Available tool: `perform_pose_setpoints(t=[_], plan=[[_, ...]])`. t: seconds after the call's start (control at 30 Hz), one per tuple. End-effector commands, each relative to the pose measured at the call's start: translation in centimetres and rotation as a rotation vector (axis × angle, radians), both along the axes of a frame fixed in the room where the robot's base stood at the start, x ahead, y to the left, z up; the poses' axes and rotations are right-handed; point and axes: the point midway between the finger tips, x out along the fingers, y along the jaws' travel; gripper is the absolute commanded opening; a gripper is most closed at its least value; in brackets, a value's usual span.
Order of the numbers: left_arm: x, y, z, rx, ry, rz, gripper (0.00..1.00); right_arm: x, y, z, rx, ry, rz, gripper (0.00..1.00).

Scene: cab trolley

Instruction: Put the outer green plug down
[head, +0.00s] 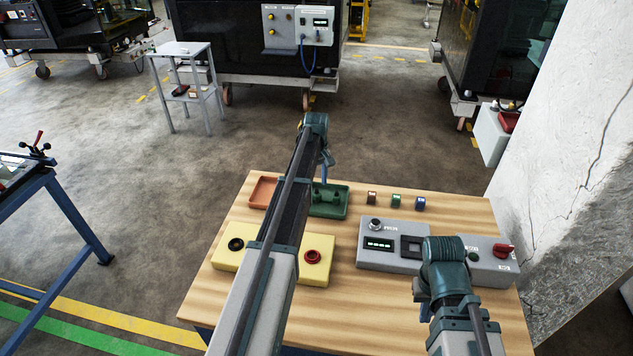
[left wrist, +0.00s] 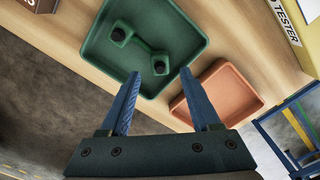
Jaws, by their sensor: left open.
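The green tray (head: 343,209) lies at the back of the wooden table, partly behind my left arm. It also shows in the left wrist view (left wrist: 188,29). Inside are two green pieces with dark ends, one farther (left wrist: 121,33) and one nearer (left wrist: 160,63), with a green bar between them. I cannot tell which is the outer green plug. My left gripper (left wrist: 160,72) is open over the tray's near edge; nothing is clamped between its blue fingers. The nearer piece shows just beyond the fingertips. My right gripper is at the front right; its fingers are hidden.
An orange tray (left wrist: 222,95) stands beside the green one. Brown (head: 372,198), green (head: 396,201) and blue (head: 420,204) small blocks stand in a row to the right. A yellow box (head: 316,271) and grey panels (head: 375,255) fill the front.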

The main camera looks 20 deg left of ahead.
Motion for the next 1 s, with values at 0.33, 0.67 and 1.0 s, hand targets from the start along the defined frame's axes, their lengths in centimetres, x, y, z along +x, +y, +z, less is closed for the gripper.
perform_pose_setpoints(t=[0.33,0.67,1.0], plan=[[0.0,0.0,6.1,0.000,0.000,0.000,0.64,0.0,0.0,6.1,0.000,0.000,0.002,0.00],[0.0,0.0,7.3,0.000,0.000,0.000,0.64,0.0,0.0,7.3,0.000,0.000,0.002,0.00],[-3.8,-6.6,7.3,0.008,0.010,-0.176,0.64,0.0,0.0,7.2,0.000,0.000,0.002,0.00]])
